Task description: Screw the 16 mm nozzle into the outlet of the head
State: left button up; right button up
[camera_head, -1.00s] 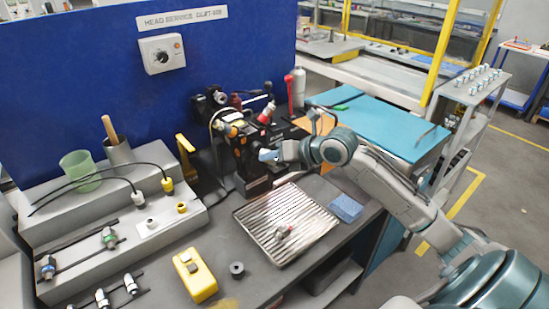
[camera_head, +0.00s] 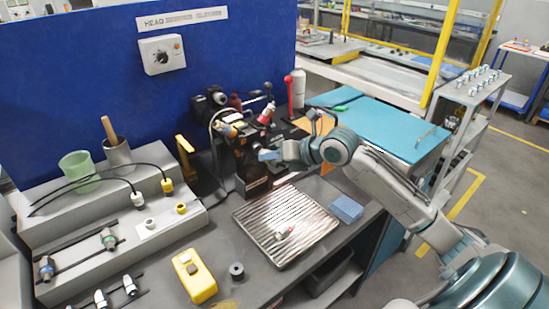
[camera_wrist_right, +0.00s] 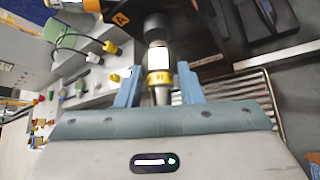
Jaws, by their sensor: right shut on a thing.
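My right gripper (camera_head: 268,155) is at the front of the dark head (camera_head: 250,160) on the bench. In the right wrist view the two blue fingers (camera_wrist_right: 158,88) are shut around a nozzle (camera_wrist_right: 158,60) with a pale body and a yellow marked band. The far end of the nozzle points at a dark round part of the head (camera_wrist_right: 155,26) and is in line with it. I cannot tell whether they are threaded together or only touching. In the head view the gripper hides the nozzle. My left gripper is not in view.
A ribbed metal tray (camera_head: 300,240) with a small fitting lies in front of the head. A blue block (camera_head: 346,208) is right of it. A yellow device (camera_head: 195,277) and a dark ring (camera_head: 237,271) lie at the left. A stepped grey rack (camera_head: 125,225) holds several fittings.

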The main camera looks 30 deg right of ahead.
jog(key=shift+w, duration=0.2)
jog(key=shift+w, duration=0.35)
jog(key=shift+w+a, duration=0.1)
jog(key=shift+w, duration=0.4)
jog(key=o, duration=1.1)
jog(key=shift+b, duration=0.3)
